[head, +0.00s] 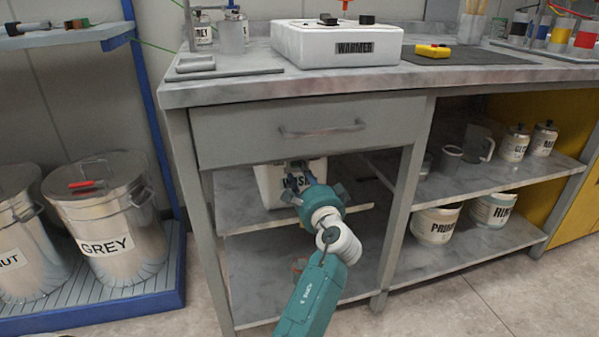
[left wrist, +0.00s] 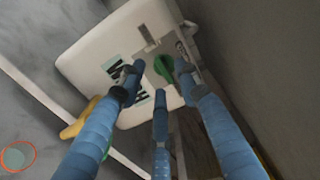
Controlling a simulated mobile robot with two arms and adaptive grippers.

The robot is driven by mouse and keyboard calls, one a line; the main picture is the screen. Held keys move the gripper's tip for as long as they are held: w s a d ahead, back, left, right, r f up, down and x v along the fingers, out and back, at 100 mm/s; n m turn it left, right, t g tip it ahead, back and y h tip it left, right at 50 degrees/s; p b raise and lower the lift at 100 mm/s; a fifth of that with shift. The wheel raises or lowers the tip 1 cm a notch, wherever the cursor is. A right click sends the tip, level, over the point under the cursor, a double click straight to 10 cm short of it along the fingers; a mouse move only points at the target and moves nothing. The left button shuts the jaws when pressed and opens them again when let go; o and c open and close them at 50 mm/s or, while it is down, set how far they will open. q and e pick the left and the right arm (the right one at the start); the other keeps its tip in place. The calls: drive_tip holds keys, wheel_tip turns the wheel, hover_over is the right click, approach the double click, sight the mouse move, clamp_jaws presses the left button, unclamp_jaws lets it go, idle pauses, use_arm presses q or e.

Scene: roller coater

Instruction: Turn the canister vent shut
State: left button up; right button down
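The white canister (head: 268,188) with a dark-lettered label stands on the shelf under the drawer, partly hidden by my left arm. In the left wrist view the canister (left wrist: 90,62) shows its white face, and a green vent knob (left wrist: 164,68) sits near one edge. My left gripper (head: 300,178) reaches in at the canister. In the left wrist view its three blue fingers (left wrist: 158,82) are spread, with the knob between and just beyond the tips. I see no finger closed on the knob; contact is unclear. The vent is hidden in the head view. My right gripper is not in view.
The drawer (head: 310,128) and worktop (head: 230,92) overhang the canister closely. A cabinet post (head: 403,200) stands to the right. Yellow parts (left wrist: 80,118) show beside the fingers. Right shelves hold jars and tubs (head: 437,225). Metal bins (head: 112,215) stand at left.

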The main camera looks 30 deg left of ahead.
use_arm(q)
drive_tip(key=v, duration=0.5)
drive_tip(key=shift+s+d, duration=0.25)
